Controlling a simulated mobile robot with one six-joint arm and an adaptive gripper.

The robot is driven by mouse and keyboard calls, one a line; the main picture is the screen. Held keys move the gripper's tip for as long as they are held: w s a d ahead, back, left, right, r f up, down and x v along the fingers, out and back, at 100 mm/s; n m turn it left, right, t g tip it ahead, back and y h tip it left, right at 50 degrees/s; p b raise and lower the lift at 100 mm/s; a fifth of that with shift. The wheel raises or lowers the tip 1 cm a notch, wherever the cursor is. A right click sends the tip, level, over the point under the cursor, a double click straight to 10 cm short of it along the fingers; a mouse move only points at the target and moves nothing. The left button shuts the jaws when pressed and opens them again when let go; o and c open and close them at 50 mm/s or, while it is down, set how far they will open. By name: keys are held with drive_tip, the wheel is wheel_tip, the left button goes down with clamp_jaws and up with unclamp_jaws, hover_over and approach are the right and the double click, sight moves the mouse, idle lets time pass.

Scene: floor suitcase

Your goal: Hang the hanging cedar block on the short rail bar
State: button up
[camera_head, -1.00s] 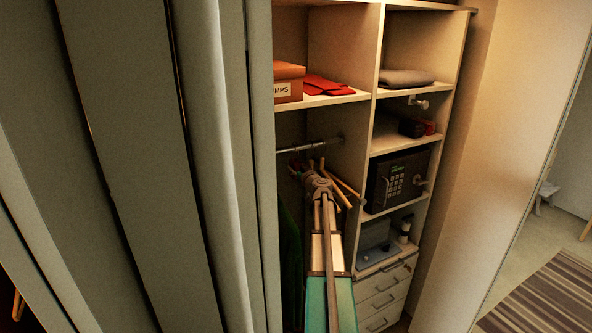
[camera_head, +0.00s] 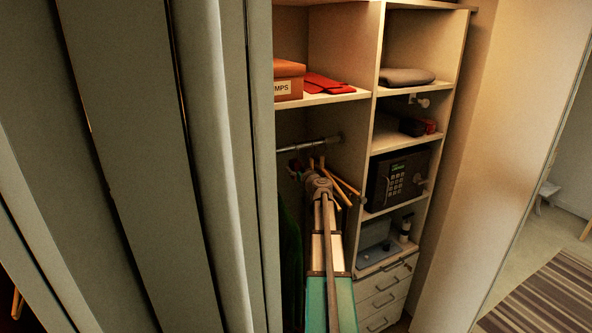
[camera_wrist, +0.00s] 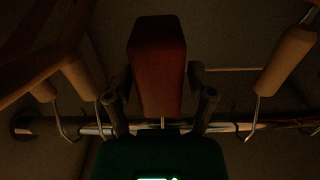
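The cedar block (camera_wrist: 157,65) is a reddish-brown block in the dark wrist view, shown between the two fingers of my gripper (camera_wrist: 160,82). The fingers lie along its two sides and appear shut on it. A thin metal hook (camera_wrist: 162,122) runs from the block to the rail bar (camera_wrist: 232,127). I cannot tell whether the hook sits over the bar or only in front of it. In the head view, my gripper (camera_head: 318,182) is just below the short rail bar (camera_head: 320,144), and the block is mostly hidden there.
Wooden hangers (camera_wrist: 285,60) hang close on both sides of my gripper; some also show in the head view (camera_head: 345,187). A dark green garment (camera_head: 290,255) hangs to the left. A shelf (camera_head: 335,97) is above the rail, and a divider and safe (camera_head: 398,178) are to the right.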

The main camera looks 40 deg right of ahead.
drive_tip(key=shift+o, duration=0.2)
drive_tip(key=shift+s, duration=0.1)
drive_tip(key=v, duration=1.2)
idle(0.8)
